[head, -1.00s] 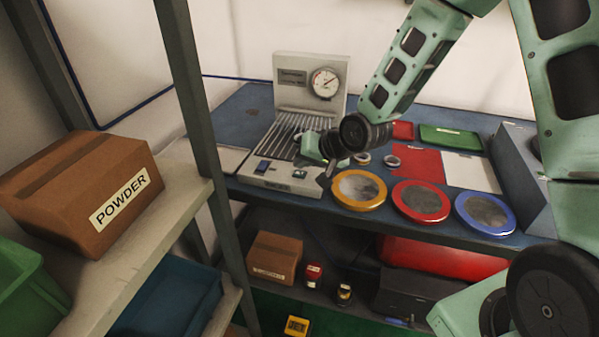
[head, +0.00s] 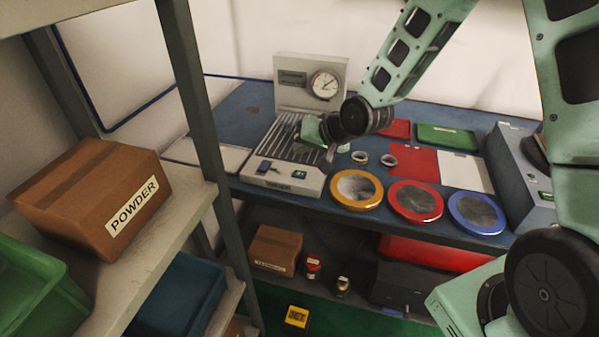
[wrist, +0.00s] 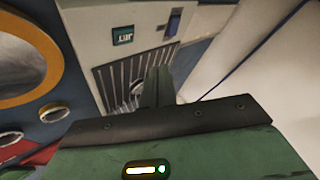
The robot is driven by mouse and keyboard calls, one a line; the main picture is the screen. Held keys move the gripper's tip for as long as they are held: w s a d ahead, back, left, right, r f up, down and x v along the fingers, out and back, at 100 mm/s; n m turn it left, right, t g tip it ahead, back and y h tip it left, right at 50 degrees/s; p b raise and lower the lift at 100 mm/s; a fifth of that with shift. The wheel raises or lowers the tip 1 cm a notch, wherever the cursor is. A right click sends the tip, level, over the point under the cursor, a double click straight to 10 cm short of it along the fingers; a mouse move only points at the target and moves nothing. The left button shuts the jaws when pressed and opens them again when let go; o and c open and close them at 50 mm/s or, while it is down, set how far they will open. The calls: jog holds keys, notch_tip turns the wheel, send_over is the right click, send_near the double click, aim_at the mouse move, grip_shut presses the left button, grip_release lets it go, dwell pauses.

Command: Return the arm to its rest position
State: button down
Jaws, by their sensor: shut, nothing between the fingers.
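My gripper (head: 330,150) is above the front right part of the grey gauge machine (head: 283,178) in the head view. Its fingers are shut and hold nothing. In the wrist view my shut fingers (wrist: 157,85) point toward the machine's slatted plate (wrist: 115,80). My arm reaches in from the upper right, bent at the elbow. Two small bearing rings, a left one (head: 359,158) and a right one (head: 389,160), lie on the blue bench (head: 240,105) just right of my gripper.
Yellow-rimmed (head: 357,189), red-rimmed (head: 416,201) and blue-rimmed (head: 477,212) round dishes line the bench front. A grey device (head: 515,165) stands at right. A shelf post (head: 200,120) and the POWDER box (head: 95,200) are at left. A lower shelf holds boxes and jars.

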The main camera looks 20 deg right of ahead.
dwell(0.4)
jog(key=s+a+r+n+g+h, duration=0.1)
jog(key=s+a+r+n+g, duration=0.2)
jog(key=s, duration=0.5)
jog(key=s+a+r+n+g+h, duration=0.1)
jog(key=s+a+r+n+g, duration=0.15)
jog(key=s+a, duration=0.4)
jog(key=s+d+r+n+g+h, duration=0.1)
jog(key=s+r+n, duration=0.1)
jog(key=s, duration=0.7)
jog(key=s+d+r+n+g+h, duration=0.1)
jog(key=s+r+n, duration=0.1)
jog(key=s, duration=0.7)
jog(key=shift+d+n, duration=0.4)
jog(key=shift+n, duration=0.15)
